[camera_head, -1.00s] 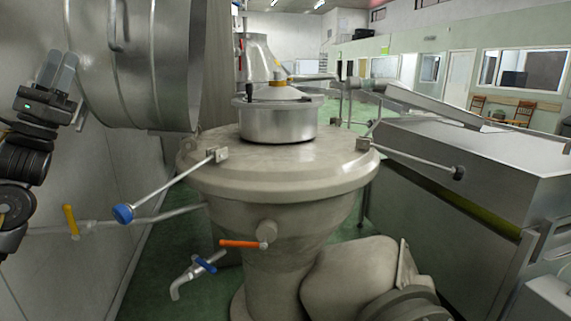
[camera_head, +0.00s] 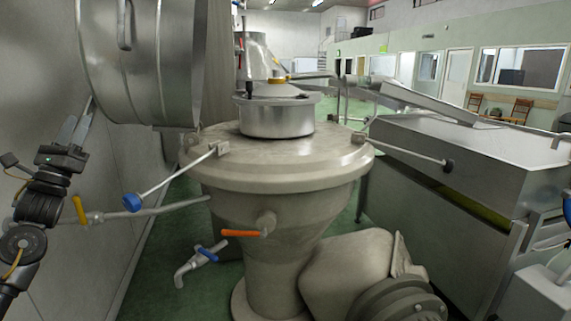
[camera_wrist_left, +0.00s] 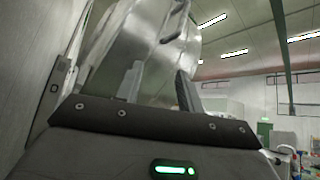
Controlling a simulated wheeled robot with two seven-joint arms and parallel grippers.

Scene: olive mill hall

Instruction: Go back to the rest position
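My left gripper (camera_head: 77,128) is at the left edge of the head view, fingers pointing up, in front of the grey wall and below the large steel drum. In the left wrist view, the two fingers of the left gripper (camera_wrist_left: 158,82) stand apart with nothing between them. It holds nothing and appears clear of the machine. My right gripper is in neither view.
A steel drum (camera_head: 145,65) hangs just above my left gripper. A pipe with a yellow valve handle (camera_head: 80,210) runs beside my left arm. A steel trough (camera_head: 470,150) stands right.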

